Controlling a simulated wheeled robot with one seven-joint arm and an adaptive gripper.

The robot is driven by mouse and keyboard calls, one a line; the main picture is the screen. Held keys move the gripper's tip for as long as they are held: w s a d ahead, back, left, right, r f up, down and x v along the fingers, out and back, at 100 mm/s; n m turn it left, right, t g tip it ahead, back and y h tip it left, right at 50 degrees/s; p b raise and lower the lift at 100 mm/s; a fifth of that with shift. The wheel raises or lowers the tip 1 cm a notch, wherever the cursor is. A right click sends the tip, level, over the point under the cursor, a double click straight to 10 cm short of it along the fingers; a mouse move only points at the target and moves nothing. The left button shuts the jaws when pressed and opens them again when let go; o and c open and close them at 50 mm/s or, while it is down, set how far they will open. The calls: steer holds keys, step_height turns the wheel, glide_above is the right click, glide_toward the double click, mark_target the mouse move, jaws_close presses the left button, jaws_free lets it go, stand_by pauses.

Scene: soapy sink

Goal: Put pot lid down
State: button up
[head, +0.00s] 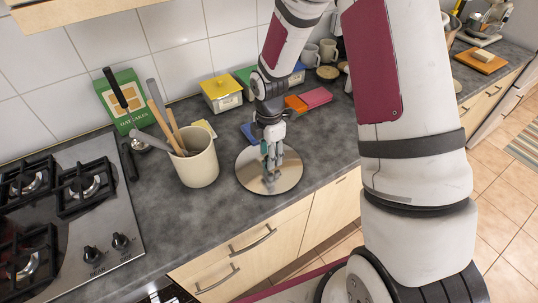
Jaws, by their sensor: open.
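The pot lid (289,175) is a round, shiny, grey-brown disc with a dark rim. It appears to lie flat on the dark grey countertop (230,225), near its front edge. My gripper (269,176) points down over the middle of the lid, with its fingers open. The fingers cover the lid's centre, so any knob there is hidden. I cannot tell whether the fingertips touch the lid.
A cream crock (201,169) with several utensils stands left of the lid. A gas hob (75,215) is farther left. Behind are a yellow box (222,93), a blue item (249,132) and a pink block (316,97). Bare counter lies in front of the crock.

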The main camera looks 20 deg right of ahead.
step_height(320, 180, up, 10)
step_height(320, 180, up, 8)
steer(key=m+t+b, duration=0.1)
steer(key=m, duration=0.3)
glide_above(274, 170)
steer(key=s+r+m+t, duration=0.4)
steer(key=s+r+m, duration=0.9)
steer(key=s+m, duration=0.3)
steer(key=shift+s+a+r+t, duration=0.25)
steer(key=shift+s+r+t, duration=0.05)
steer(key=shift+s, duration=0.85)
